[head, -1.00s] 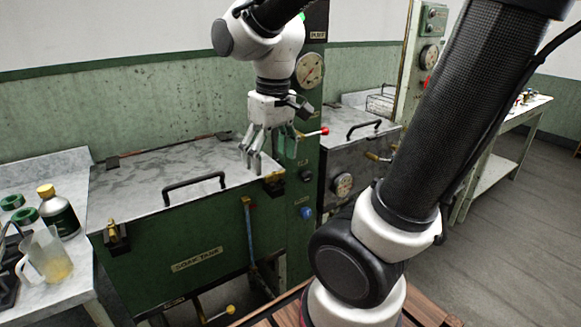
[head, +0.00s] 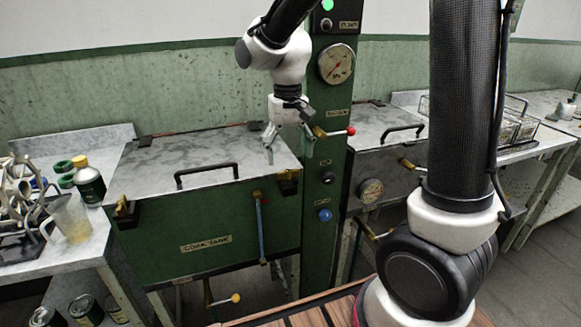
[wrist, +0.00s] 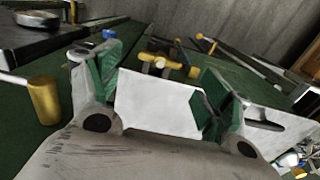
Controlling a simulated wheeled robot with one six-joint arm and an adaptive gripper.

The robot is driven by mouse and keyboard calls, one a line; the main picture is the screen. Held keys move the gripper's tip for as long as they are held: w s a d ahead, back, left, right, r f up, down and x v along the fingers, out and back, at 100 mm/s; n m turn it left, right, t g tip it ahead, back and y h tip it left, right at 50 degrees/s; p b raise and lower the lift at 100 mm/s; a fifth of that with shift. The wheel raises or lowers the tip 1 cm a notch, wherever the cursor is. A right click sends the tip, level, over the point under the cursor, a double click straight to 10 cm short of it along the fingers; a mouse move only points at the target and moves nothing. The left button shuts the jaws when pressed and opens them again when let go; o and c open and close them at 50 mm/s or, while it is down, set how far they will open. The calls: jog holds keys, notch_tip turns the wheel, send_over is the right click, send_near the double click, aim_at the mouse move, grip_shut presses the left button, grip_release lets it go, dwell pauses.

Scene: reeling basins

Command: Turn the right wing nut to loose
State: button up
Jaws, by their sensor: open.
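The right wing nut (head: 287,183) is a small brass piece at the front right corner of the green soak tank (head: 215,240), by the lid edge. A brass wing nut, which looks like the same one, shows beyond my fingers in the wrist view (wrist: 163,66). My gripper (head: 289,148) is pointed down above the lid's right end, beside the green column. Its green-padded fingers (wrist: 160,92) are spread, with nothing between them. It is above and apart from the wing nut. Whether the nut is tight cannot be told.
The left wing nut (head: 124,208) is at the tank's other front corner. A black lid handle (head: 207,171) stands up from the lid. A cluttered side bench (head: 92,225) is at left.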

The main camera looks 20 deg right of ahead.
aim_at(288, 169)
jog(key=shift+f, duration=2.4)
jog(key=c, duration=1)
